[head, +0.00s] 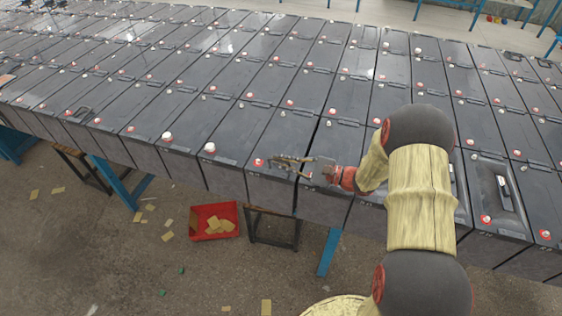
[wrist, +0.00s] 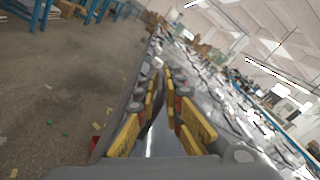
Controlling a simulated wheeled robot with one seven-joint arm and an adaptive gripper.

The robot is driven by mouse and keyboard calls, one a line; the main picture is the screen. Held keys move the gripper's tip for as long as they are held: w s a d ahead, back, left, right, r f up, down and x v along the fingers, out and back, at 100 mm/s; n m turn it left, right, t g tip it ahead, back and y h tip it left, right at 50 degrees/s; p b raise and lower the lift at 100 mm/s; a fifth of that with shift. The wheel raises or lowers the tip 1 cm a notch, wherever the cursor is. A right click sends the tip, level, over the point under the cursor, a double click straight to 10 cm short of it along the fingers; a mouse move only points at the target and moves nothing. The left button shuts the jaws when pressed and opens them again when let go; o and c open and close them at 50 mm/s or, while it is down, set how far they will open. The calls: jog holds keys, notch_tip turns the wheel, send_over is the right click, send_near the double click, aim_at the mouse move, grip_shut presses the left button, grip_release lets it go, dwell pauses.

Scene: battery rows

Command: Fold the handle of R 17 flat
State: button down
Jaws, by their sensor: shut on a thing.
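The dark battery (head: 268,133) under my gripper (head: 284,161) stands in the front row, with a red terminal near its front edge. No label can be read, so I cannot confirm which one is R 17. My gripper is at the front end of this battery's top, shut on what seems to be its handle, which the fingers mostly hide. In the wrist view my gripper (wrist: 163,78) shows two yellow-padded fingers converging toward the tips. How far the handle is tilted cannot be told.
Rows of similar dark batteries (head: 150,85) fill the long bench, close together. A battery at right has a raised handle (head: 503,191). White-capped terminals (head: 209,148) stick up to the left. A red tray (head: 193,229) lies on the floor below.

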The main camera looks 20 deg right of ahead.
jog(key=shift+w+d+r+m+p, duration=0.25)
jog(key=shift+w+d+m+p, duration=0.15)
jog(key=shift+m+p, duration=0.45)
jog(key=m+p, duration=0.1)
jog(key=w+m, duration=0.1)
jog(key=shift+w+d+m+p, duration=0.1)
jog(key=shift+d+m+p, duration=0.25)
jog(key=shift+p, duration=0.05)
jog(key=shift+w+d+f+m+p, duration=0.15)
jog(key=shift+w+d+m+p, duration=0.15)
jog(key=shift+m, duration=0.25)
jog(key=shift+w+d+f+m+p, duration=0.1)
jog(key=shift+w+m+p, duration=0.1)
jog(key=shift+m+p, duration=0.3)
jog(key=shift+w+d+f+m+p, duration=0.15)
jog(key=shift+w+f+m+p, duration=0.1)
jog(key=shift+m, duration=0.4)
jog(key=shift+w+d+f+m+p, duration=0.1)
jog(key=shift+w+d+m+p, duration=0.1)
jog(key=shift+m, duration=0.4)
jog(key=c, duration=1.9)
grip_release()
jog(key=shift+f, duration=0.1)
jog(key=v, duration=1.2)
